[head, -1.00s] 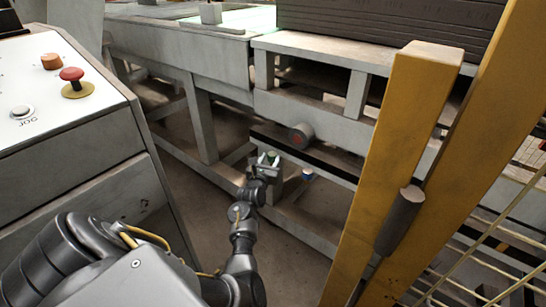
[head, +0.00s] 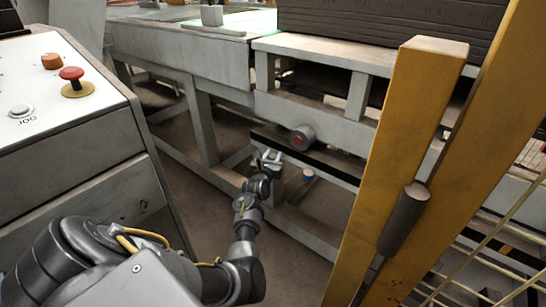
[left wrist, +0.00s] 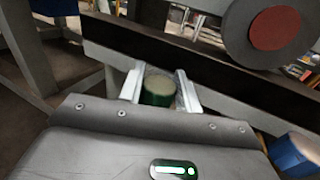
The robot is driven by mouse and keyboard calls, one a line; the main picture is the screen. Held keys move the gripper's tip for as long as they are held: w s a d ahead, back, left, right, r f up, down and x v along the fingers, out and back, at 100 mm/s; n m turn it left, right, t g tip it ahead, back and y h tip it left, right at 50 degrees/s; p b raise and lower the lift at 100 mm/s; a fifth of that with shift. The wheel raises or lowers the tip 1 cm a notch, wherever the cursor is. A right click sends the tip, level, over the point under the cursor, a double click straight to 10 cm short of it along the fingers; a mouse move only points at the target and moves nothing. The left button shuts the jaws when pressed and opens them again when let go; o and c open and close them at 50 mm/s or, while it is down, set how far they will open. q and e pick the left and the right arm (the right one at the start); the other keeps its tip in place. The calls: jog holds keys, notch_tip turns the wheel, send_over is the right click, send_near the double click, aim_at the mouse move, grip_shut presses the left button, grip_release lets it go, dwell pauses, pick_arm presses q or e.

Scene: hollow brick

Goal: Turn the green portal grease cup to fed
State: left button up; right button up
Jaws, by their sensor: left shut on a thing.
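The green grease cup (left wrist: 158,90) sits between the two pale fingers of my left gripper (left wrist: 160,92) in the left wrist view. The fingers are shut on its sides, and its tan top faces up. In the head view my left gripper (head: 272,157) reaches to the low rail of the machine frame, and the green cup is mostly hidden by the fingers. A blue cup (head: 308,174) stands to the right of the gripper; it also shows at the lower right of the left wrist view (left wrist: 296,152). My right gripper is not in view.
A grey roller with a red end (head: 301,137) sticks out just above the gripper; it is large in the left wrist view (left wrist: 275,28). A yellow post (head: 405,150) stands at the right. A control console (head: 70,120) stands at the left.

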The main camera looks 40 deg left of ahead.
pick_arm(q)
jog(key=shift+h, duration=0.3)
jog(key=shift+a+m+t+h+p, duration=0.1)
jog(key=shift+m+t+h+p, duration=0.2)
jog(key=shift+m+p, duration=0.1)
jog(key=shift+m+h+p, duration=0.35)
jog(key=shift+m+h, duration=0.25)
jog(key=shift+h, duration=0.3)
jog(key=m+h, duration=0.1)
jog(key=h, duration=0.1)
jog(key=shift+m+t+h, duration=0.3)
jog(key=shift+t, duration=0.1)
jog(key=shift+m+h, duration=0.4)
jog(key=shift+h, duration=0.2)
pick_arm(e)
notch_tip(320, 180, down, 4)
pick_arm(q)
jog(key=shift+f+m+h, duration=0.1)
jog(key=shift+m+h, duration=0.3)
jog(key=shift+h, duration=0.2)
jog(key=shift+m+h, duration=0.3)
jog(key=shift+h, duration=0.2)
jog(key=shift+m+g+h+b, duration=0.3)
jog(key=shift+m+h+b, duration=0.4)
jog(key=shift+h+b, duration=0.3)
jog(key=shift+m+h, duration=0.3)
jog(key=shift+h, duration=0.2)
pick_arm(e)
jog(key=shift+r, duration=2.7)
